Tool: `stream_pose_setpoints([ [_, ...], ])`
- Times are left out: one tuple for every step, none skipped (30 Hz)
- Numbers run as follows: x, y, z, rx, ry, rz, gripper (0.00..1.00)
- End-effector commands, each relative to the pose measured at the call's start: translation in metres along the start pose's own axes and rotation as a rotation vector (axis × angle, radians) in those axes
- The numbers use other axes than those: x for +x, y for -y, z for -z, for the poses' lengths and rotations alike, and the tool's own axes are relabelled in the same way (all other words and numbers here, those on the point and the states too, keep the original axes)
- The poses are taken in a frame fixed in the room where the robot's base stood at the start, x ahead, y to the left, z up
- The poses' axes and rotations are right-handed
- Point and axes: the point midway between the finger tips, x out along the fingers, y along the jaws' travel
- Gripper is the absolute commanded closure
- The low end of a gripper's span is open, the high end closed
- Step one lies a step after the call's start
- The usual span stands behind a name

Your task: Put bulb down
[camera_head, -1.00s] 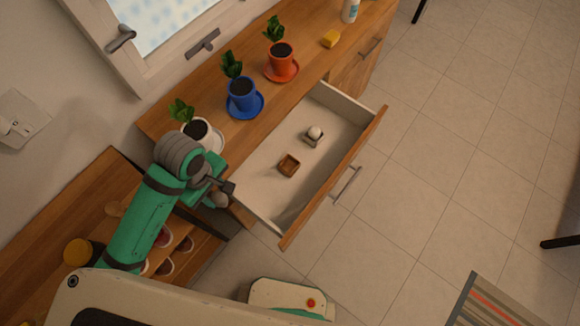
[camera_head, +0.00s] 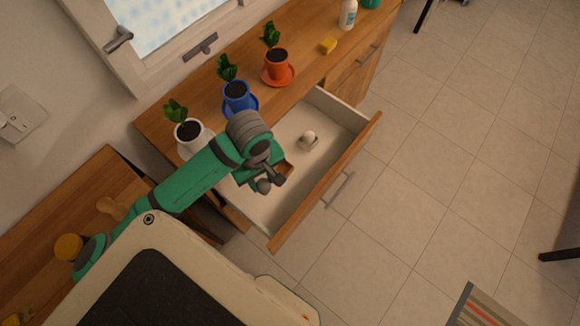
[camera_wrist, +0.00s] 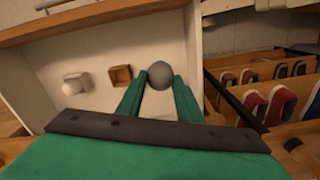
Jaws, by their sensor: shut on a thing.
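My gripper (camera_head: 270,181) is shut on a round grey bulb (camera_wrist: 160,73), which sits between the two green fingertips in the wrist view. In the head view the gripper and bulb are over the near left part of the open drawer (camera_head: 325,181). Inside the drawer, a small brown wooden box (camera_wrist: 120,76) lies left of the bulb in the wrist view; my gripper partly hides it in the head view. A second, whitish bulb (camera_head: 309,137) rests on a small pale holder farther along the drawer. The held bulb's exact height above the drawer floor is unclear.
Three potted plants stand on the counter behind the drawer: white pot (camera_head: 190,137), blue pot (camera_head: 236,97) and orange pot (camera_head: 276,66). A yellow sponge (camera_head: 328,46) lies farther along. The drawer floor at its far right end is bare.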

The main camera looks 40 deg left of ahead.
Motion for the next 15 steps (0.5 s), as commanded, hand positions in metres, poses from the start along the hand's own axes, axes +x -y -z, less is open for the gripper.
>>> stream_pose_setpoints([
  [0.003,-0.006,0.004,0.002,0.000,0.002,0.93],
  [0.005,-0.009,0.007,0.002,0.000,0.002,0.93],
  [0.008,-0.016,0.011,0.003,0.000,0.002,0.93],
  [0.011,-0.021,0.015,0.002,0.000,0.003,0.93],
  [0.014,-0.026,0.018,0.003,0.000,0.003,0.93],
  [0.018,-0.032,0.024,0.002,0.000,0.003,0.93],
  [0.021,-0.037,0.028,0.002,0.000,0.004,0.93],
  [0.023,-0.042,0.032,0.001,-0.001,0.003,0.93],
  [0.027,-0.049,0.037,0.001,-0.001,0.003,0.93],
  [0.030,-0.053,0.041,0.000,-0.001,0.003,0.93],
  [0.033,-0.059,0.045,0.001,0.000,0.003,0.93],
  [0.036,-0.065,0.050,0.000,-0.001,0.004,0.93],
  [0.039,-0.070,0.054,0.000,-0.002,0.003,0.93],
  [0.045,-0.073,0.056,-0.001,0.000,0.004,0.93],
  [0.053,-0.078,0.060,-0.002,0.000,0.003,0.93],
])
